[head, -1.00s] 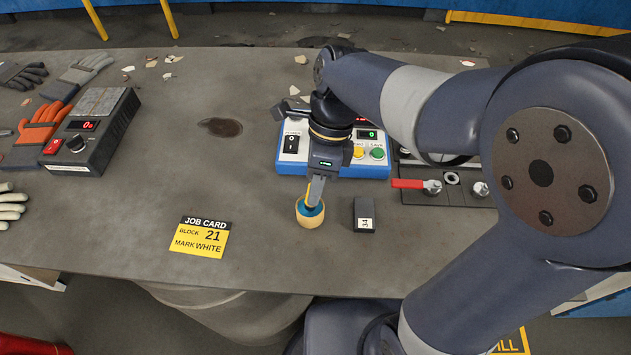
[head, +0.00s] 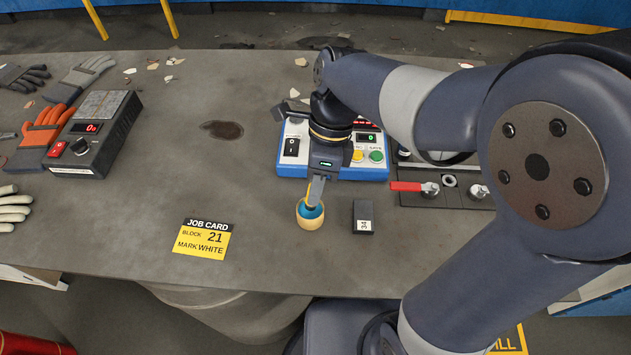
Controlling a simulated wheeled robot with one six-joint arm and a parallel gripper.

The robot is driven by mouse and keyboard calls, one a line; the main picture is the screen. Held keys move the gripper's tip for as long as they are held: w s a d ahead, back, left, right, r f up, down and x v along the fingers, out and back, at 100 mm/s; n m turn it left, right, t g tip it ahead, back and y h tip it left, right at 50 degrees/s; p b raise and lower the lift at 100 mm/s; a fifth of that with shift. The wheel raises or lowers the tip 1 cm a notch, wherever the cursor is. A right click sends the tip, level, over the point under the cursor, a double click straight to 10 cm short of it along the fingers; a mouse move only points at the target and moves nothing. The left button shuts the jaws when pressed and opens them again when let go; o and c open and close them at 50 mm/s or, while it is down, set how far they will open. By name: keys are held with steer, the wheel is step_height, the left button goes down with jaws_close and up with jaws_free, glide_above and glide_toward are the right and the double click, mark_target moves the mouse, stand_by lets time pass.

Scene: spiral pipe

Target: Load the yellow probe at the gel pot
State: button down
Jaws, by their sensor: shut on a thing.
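The gel pot (head: 310,222) is a small tan cup with blue gel inside, standing on the bench below my gripper. My gripper (head: 314,198) points down over the pot and is shut on the yellow probe (head: 308,196). Only a thin yellow strip of the probe shows beside the fingers. Its lower end is at the pot's mouth. I cannot tell how deep it sits in the gel.
A blue and white control box (head: 290,160) stands right behind my gripper. A black block marked 34 (head: 363,215) lies right of the pot. A red-handled valve (head: 412,187) is farther right. A job card (head: 203,238) lies left on clear bench.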

steer(key=shift+r+p, duration=2.95)
steer(key=shift+r, duration=0.1)
